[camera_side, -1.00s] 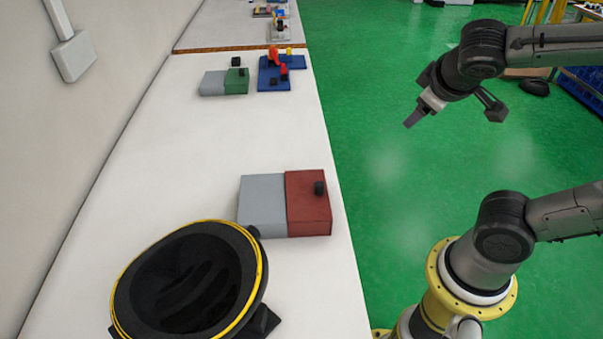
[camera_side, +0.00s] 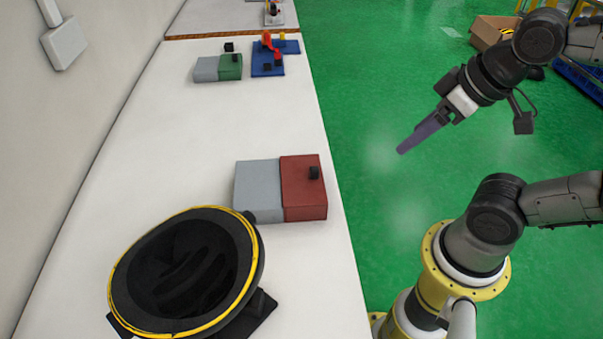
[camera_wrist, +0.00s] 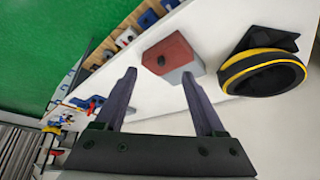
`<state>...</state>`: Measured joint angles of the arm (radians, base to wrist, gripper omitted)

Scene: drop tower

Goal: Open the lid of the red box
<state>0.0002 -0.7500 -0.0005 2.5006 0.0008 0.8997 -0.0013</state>
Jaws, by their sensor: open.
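The red box (camera_side: 305,203) sits on the white table near its right edge. A red lid with a small black knob (camera_side: 314,172) covers its right part, and a grey section (camera_side: 257,187) adjoins it on the left. The box also shows in the wrist view (camera_wrist: 168,56), beyond my fingers. My gripper (camera_side: 402,150) is in the air over the green floor, to the right of the table and apart from the box. In the wrist view its two fingers (camera_wrist: 160,85) stand wide apart with nothing between them.
A black round bin with a yellow rim (camera_side: 250,285) stands in front of the box. A green and grey box (camera_side: 230,68) and a blue tray (camera_side: 268,68) with small parts lie farther back. The table between is clear. A wall (camera_side: 40,150) bounds the left.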

